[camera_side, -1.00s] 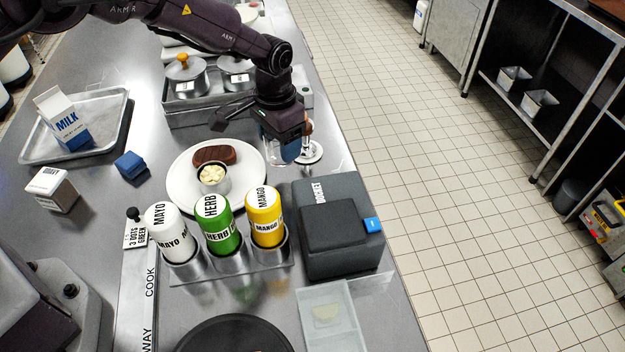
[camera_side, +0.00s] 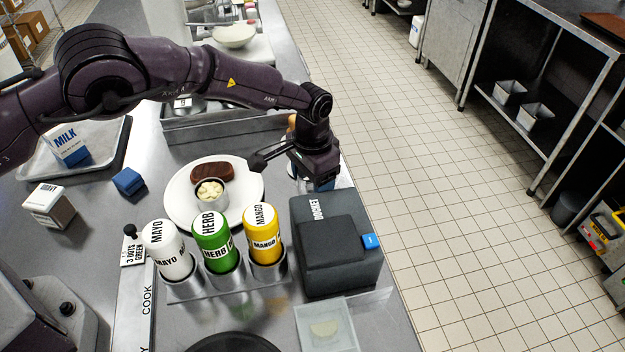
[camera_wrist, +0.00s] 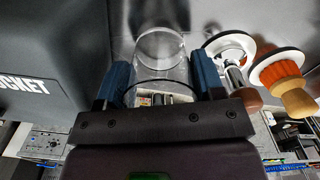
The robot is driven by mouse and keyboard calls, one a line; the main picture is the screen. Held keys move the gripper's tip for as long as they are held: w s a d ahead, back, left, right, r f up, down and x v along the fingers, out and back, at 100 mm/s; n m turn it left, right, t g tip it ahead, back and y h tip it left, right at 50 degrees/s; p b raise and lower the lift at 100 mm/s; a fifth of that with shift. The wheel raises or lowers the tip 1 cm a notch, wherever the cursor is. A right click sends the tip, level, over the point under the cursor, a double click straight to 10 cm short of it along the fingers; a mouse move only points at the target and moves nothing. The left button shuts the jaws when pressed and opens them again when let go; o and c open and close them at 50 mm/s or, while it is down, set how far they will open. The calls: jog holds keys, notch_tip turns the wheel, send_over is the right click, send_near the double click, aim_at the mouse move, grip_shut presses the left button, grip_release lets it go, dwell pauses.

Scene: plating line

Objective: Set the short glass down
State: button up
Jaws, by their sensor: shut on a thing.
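The short glass (camera_wrist: 160,48) is clear and stands out between the blue fingertips in the wrist view. My gripper (camera_wrist: 161,78) is shut on it, with a finger on either side. In the side view my gripper (camera_side: 318,184) points down beside the plate, just behind the dark docket box, near the counter's right edge. The glass is mostly hidden there behind the gripper and the box. I cannot tell whether its base touches the counter.
The docket box (camera_side: 337,250) is close in front of my gripper. A white plate (camera_side: 178,207) with a brown slab and a small cup lies to the left. Mayo, herb and mango bottles stand in a rack (camera_side: 200,290). A brush (camera_wrist: 280,75) and a white disc-based tool (camera_wrist: 232,45) are close to the glass.

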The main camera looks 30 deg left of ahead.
jog(key=shift+f, duration=0.3)
jog(key=shift+f, duration=0.2)
jog(key=o, duration=0.7)
notch_tip(320, 180, up, 12)
jog(key=shift+r, duration=0.2)
